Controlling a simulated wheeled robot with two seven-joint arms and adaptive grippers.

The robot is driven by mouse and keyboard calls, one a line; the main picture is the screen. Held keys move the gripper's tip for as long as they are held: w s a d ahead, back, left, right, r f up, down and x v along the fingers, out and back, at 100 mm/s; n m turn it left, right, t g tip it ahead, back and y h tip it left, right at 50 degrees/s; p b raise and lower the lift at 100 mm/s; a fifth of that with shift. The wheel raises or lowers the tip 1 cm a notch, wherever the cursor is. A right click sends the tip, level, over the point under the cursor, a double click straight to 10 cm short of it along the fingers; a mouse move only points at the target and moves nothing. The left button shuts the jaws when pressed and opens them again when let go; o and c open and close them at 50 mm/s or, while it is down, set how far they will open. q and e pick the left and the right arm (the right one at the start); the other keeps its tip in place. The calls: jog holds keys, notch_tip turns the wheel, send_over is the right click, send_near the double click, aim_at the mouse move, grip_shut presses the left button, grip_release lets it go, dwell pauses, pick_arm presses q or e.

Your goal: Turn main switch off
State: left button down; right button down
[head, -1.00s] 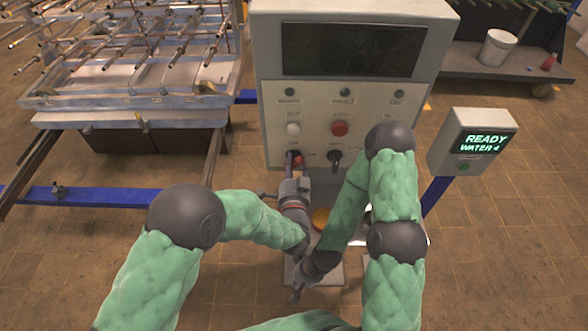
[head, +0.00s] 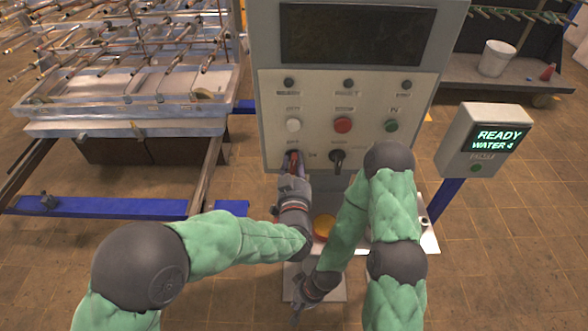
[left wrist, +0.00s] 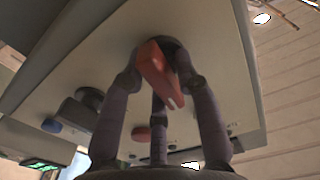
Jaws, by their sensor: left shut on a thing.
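The main switch is a red handle (head: 293,161) at the lower left of the control cabinet's panel, with small lettering around it. In the head view the handle looks roughly upright, partly hidden by my left gripper (head: 293,172). In the left wrist view the red handle (left wrist: 160,75) sits between the fingers of my left gripper (left wrist: 163,82), which is shut on it. My right gripper (head: 296,311) hangs low in front of the cabinet, away from the panel; its fingers are too small to judge.
A black switch (head: 338,158) is right of the red handle. Above are white (head: 293,125), red (head: 343,125) and green (head: 391,126) buttons. A READY display box (head: 485,140) stands right; a pipe rack (head: 130,100) stands left.

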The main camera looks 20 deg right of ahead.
pick_arm(q)
jog(key=shift+s+d+f+n+b, duration=0.1)
jog(key=shift+s+f+n+b, duration=0.05)
jog(key=shift+f+n+b, duration=0.3)
jog(key=shift+r, duration=0.15)
jog(key=c, duration=1)
grip_release()
jog(key=shift+c, duration=0.2)
jog(key=shift+d+r, duration=0.1)
jog(key=shift+r, duration=0.05)
jog(key=shift+n, duration=0.25)
jog(key=v, duration=1.2)
